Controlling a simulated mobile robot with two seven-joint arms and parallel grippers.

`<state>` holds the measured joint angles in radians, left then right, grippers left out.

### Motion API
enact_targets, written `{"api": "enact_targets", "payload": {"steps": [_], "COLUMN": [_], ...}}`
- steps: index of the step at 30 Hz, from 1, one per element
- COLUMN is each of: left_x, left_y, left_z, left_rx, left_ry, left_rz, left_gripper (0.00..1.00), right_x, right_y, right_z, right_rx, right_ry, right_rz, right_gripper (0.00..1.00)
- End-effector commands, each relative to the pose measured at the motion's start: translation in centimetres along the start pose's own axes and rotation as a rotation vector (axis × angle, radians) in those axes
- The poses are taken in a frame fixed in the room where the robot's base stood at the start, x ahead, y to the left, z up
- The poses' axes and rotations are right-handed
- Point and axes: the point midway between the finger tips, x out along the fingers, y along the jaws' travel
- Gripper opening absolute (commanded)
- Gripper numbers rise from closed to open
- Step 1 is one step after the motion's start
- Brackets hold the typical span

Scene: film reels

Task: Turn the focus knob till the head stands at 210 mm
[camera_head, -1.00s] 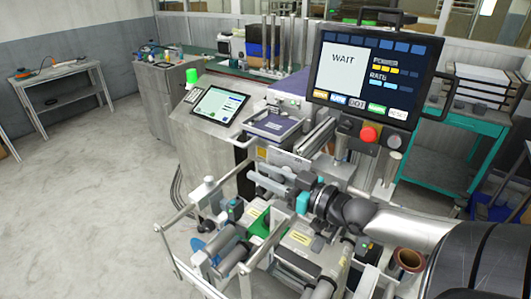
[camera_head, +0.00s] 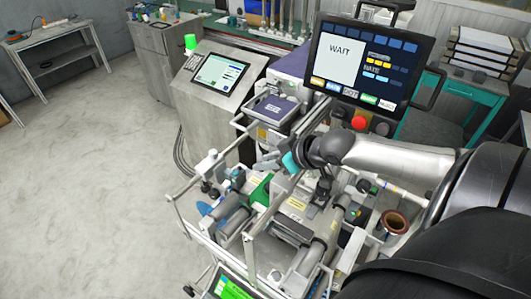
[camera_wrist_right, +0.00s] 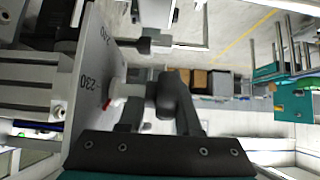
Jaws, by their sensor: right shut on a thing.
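My right gripper (camera_head: 268,160) reaches in from the right to the machine's head, below the monitor. In the right wrist view the right gripper (camera_wrist_right: 158,112) is shut around the focus knob (camera_wrist_right: 135,90), a pale round part largely hidden by the dark fingers. Beside it stands a light scale plate (camera_wrist_right: 92,65) with "230" legible and another figure partly cut off above. A small red mark (camera_wrist_right: 112,104) sits near the "230" side; I cannot read the exact head height. My left gripper is not in view.
The monitor (camera_head: 362,65) reads "WAIT", with red and dark buttons below it. A tilted tablet panel (camera_head: 217,72) stands behind the machine. Rollers and pale rails (camera_head: 262,255) crowd the space under my right arm. Open floor (camera_head: 90,170) lies at the left.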

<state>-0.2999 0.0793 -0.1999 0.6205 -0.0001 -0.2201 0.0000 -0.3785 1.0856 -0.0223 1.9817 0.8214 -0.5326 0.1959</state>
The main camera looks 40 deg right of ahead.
Motion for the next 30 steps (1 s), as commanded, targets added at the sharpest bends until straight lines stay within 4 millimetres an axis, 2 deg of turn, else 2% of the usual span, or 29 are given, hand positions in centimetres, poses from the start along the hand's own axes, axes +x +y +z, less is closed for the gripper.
{"api": "enact_targets", "payload": {"steps": [1,30], "left_x": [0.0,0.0], "left_y": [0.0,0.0], "left_z": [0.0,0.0], "left_rx": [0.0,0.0], "left_ry": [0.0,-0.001], "left_rz": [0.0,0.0], "left_gripper": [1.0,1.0], "right_x": [-0.2,-0.7], "right_y": [-0.2,-0.5], "right_z": [-1.1,1.6], "right_rx": [-0.008,-0.005], "right_ry": [-0.015,-0.795], "right_rz": [-0.006,-0.014], "right_gripper": [0.0,0.0]}}
